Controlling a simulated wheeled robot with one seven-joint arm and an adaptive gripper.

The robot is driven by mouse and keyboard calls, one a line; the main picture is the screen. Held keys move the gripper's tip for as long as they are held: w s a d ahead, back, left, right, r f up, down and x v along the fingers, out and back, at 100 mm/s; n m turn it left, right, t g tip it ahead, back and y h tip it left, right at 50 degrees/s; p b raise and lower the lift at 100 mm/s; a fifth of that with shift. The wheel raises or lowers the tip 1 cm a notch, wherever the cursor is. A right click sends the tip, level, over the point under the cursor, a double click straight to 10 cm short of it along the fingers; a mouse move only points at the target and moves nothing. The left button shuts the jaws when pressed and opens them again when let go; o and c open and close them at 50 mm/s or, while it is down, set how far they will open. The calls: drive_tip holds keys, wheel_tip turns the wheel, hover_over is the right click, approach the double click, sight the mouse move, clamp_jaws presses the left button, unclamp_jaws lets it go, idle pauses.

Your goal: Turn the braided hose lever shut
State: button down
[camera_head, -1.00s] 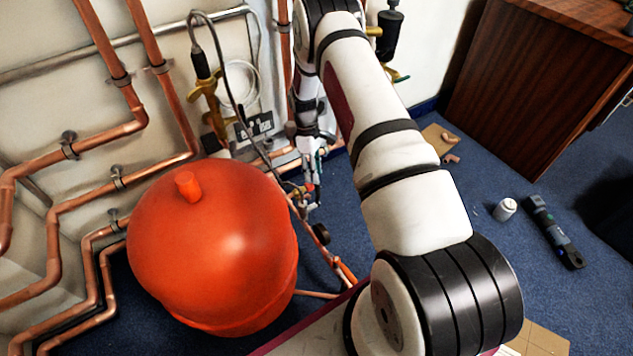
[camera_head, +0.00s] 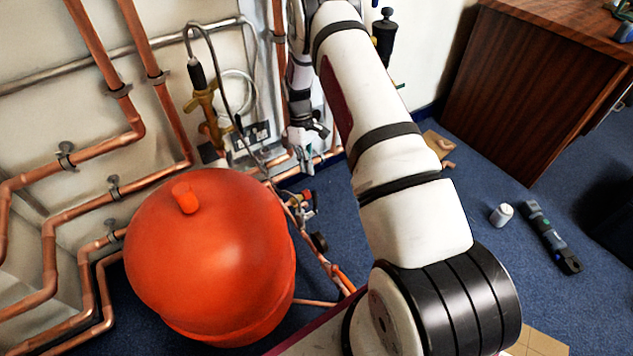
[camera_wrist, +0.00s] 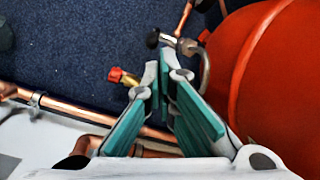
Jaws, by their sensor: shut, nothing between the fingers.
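A dark grey hose (camera_head: 240,50) loops from a brass fitting (camera_head: 205,108) on the wall down towards the pipework behind the red vessel. A small brass valve with a red handle (camera_head: 306,197) sits low beside the vessel; the red handle also shows in the wrist view (camera_wrist: 116,75), left of my fingertips. A short silver curved hose (camera_wrist: 204,68) with a black round end shows beyond them. I cannot tell which part is the braided hose's lever. My gripper (camera_wrist: 162,68) is shut and empty, above the pipework and apart from the valve. In the head view my arm partly hides it.
The large red vessel (camera_head: 210,260) stands close to the left of the valve. Copper pipes (camera_head: 130,180) cover the wall at left. A wooden cabinet (camera_head: 545,95) stands at right. A white tub (camera_head: 501,215) and a dark tool (camera_head: 550,237) lie on open blue carpet.

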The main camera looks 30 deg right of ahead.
drive_tip(key=s+a+m+y+p, duration=0.1)
drive_tip(key=s+a+m+p, duration=0.1)
drive_tip(key=m, duration=0.6)
drive_tip(key=m+t+p, duration=0.3)
drive_tip(key=m+p, duration=0.1)
drive_tip(key=m, duration=1.6)
hover_over(315, 202)
drive_tip(key=s+a, duration=0.1)
drive_tip(key=s, duration=0.2)
drive_tip(key=s+d+r+m+h+p, duration=0.1)
drive_tip(key=s+d+m, duration=0.25)
drive_tip(key=m, duration=0.75)
drive_tip(key=w+a+f+b, duration=0.1)
drive_tip(key=w+f+b, duration=0.3)
drive_tip(key=f, duration=0.7)
drive_tip(key=shift+a+b, duration=0.2)
drive_tip(key=shift+b, duration=0.3)
